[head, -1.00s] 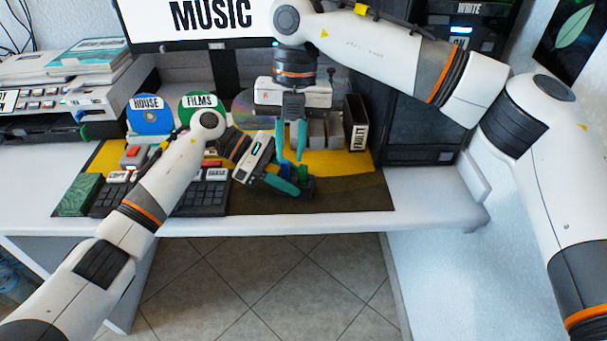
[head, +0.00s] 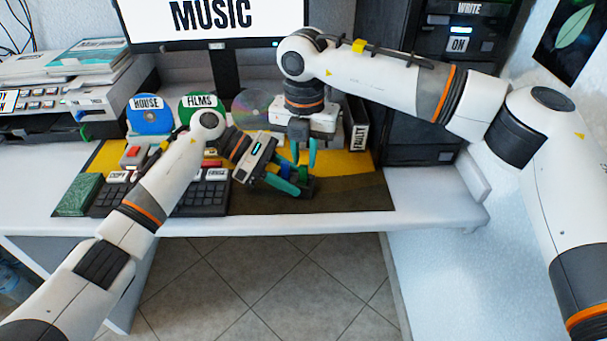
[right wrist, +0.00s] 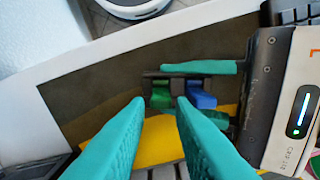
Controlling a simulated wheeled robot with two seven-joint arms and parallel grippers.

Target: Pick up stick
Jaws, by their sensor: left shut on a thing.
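A small dark stick holder (head: 308,185) is at the front of the desk mat. In the right wrist view it carries a green stick (right wrist: 161,95) and a blue stick (right wrist: 200,96) side by side. My left gripper (head: 297,183) reaches in from the left and is shut on the holder, with a teal finger on either side. My right gripper (head: 304,164) points down just above and behind the holder. The sticks are small and partly hidden in the head view.
A blue HOUSE disc (head: 149,118), a green FILMS disc (head: 200,105) and a shiny disc (head: 252,106) stand behind. A black FAULTY box (head: 357,125) is right of my right gripper. Keyboards (head: 203,197) lie left. The mat's front right (head: 350,195) is clear.

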